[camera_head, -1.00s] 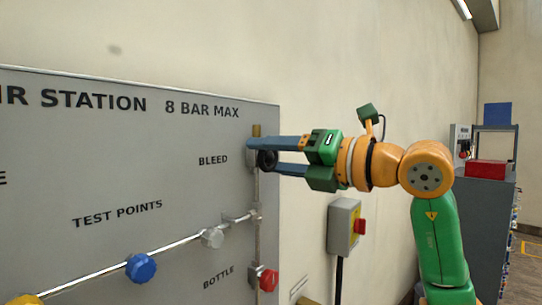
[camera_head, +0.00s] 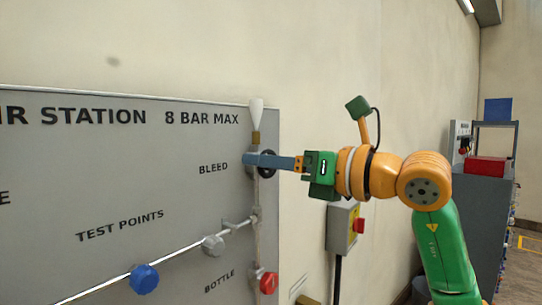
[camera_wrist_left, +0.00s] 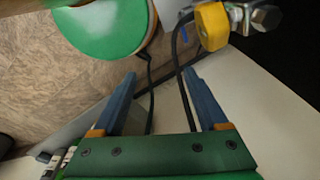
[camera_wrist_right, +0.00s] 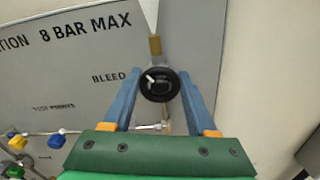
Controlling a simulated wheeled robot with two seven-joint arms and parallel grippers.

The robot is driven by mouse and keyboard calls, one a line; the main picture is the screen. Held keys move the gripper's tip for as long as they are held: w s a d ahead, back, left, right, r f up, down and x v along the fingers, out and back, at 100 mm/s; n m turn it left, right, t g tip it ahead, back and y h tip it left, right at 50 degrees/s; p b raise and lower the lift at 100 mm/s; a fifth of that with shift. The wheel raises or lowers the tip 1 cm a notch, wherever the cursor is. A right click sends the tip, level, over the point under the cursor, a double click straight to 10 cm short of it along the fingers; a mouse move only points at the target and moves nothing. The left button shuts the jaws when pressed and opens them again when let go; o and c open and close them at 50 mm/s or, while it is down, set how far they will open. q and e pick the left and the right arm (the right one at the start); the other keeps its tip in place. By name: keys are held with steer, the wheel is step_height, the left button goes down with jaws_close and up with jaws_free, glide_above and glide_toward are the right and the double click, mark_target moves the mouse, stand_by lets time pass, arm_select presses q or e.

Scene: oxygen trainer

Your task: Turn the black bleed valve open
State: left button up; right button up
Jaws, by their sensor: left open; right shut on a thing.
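The black bleed valve knob (camera_head: 268,171) sits at the right end of the grey panel, beside the BLEED label. My right gripper (camera_head: 250,159) is shut on it, with its blue fingers overlapping in the head view. In the right wrist view the round black knob (camera_wrist_right: 159,86) sits between the two fingers, with a small white mark on its face. A brass outlet (camera_head: 256,138) stands above the valve, with a white cone-shaped plume (camera_head: 256,112) over it. My left gripper (camera_wrist_left: 159,76) is open and empty in the left wrist view, away from the valve.
Below on the panel (camera_head: 90,160) are a red knob (camera_head: 269,282), a grey knob (camera_head: 213,245) and a blue knob (camera_head: 144,279) along pipes. A grey switch box (camera_head: 341,228) stands right of the panel. A yellow part (camera_wrist_left: 211,26) and dark cables lie near my left gripper.

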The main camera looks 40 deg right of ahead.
steer(key=n+p, duration=0.1)
steer(key=n, duration=0.2)
steer(key=shift+r+n, duration=0.15)
steer(key=shift+n, duration=0.25)
steer(key=n+p, duration=0.1)
steer(key=n, duration=0.2)
steer(key=shift+n, duration=0.3)
steer(key=n, duration=0.3)
steer(key=shift+a+n+p, duration=0.1)
steer(key=shift+n+p, duration=0.2)
steer(key=shift+p, duration=0.05)
steer(key=n, duration=0.3)
steer(key=shift+s+n+p, duration=0.1)
steer(key=shift+n+p, duration=0.2)
steer(key=n, duration=0.3)
steer(key=shift+f+n, duration=0.2)
steer(key=shift+n, duration=0.1)
steer(key=n+p, duration=0.1)
steer(key=n, duration=0.2)
steer(key=shift+n, duration=0.4)
steer(key=n, duration=0.4)
steer(key=shift+f, duration=0.1)
steer(key=shift+n+p, duration=0.35)
steer(key=shift+n, duration=1.25)
